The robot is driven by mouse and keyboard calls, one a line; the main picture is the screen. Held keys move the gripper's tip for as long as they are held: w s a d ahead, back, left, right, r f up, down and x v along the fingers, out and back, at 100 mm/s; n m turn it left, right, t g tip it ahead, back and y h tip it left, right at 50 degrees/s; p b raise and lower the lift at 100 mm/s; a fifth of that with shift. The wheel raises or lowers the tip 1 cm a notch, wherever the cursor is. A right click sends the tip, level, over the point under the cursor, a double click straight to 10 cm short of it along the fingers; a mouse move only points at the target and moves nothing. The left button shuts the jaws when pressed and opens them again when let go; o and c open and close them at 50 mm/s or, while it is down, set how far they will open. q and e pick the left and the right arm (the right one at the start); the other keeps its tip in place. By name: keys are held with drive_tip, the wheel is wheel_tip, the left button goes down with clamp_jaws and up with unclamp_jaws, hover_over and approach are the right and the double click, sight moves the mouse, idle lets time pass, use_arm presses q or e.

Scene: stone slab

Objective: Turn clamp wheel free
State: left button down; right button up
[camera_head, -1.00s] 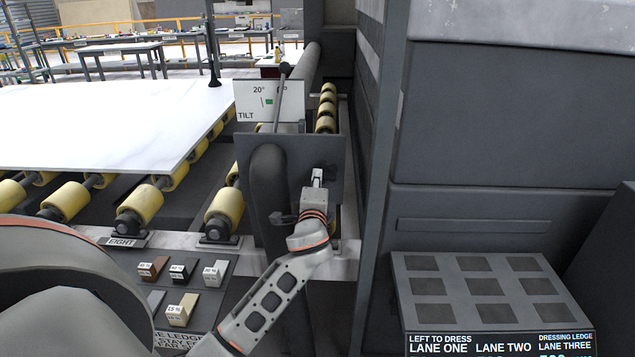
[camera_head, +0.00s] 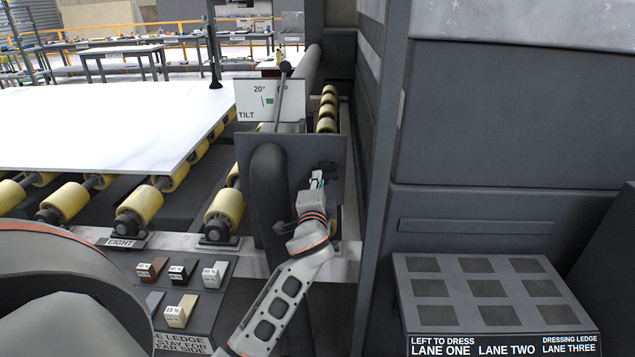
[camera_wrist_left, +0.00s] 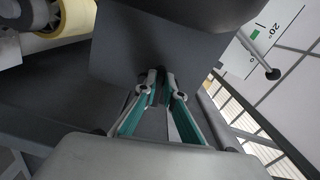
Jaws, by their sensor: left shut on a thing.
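The clamp wheel is a small dark part (camera_head: 327,168) on the front of an upright dark grey plate (camera_head: 300,150). My left gripper (camera_head: 319,177) reaches up to it from below and is shut on it. In the left wrist view the gripper's fingertips (camera_wrist_left: 158,78) come close together on a dark part in front of the plate (camera_wrist_left: 120,50). Most of the wheel is hidden by the fingers, so its angle cannot be told. My right gripper is not in view.
A tilt scale sign (camera_head: 255,100) and a ball-ended lever (camera_head: 281,90) stand above the plate. A thick dark post (camera_head: 268,195) is close on the left. A white slab (camera_head: 100,120) lies on yellow rollers (camera_head: 139,205). A tall grey cabinet (camera_head: 500,130) stands at right.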

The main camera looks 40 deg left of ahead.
use_arm(q)
drive_tip(key=c, duration=2.1)
unclamp_jaws()
drive_tip(key=shift+c, duration=0.2)
drive_tip(key=shift+s+d, duration=0.1)
drive_tip(key=v, duration=1.1)
drive_tip(key=shift+s, duration=0.4)
drive_tip(key=shift+d, duration=0.1)
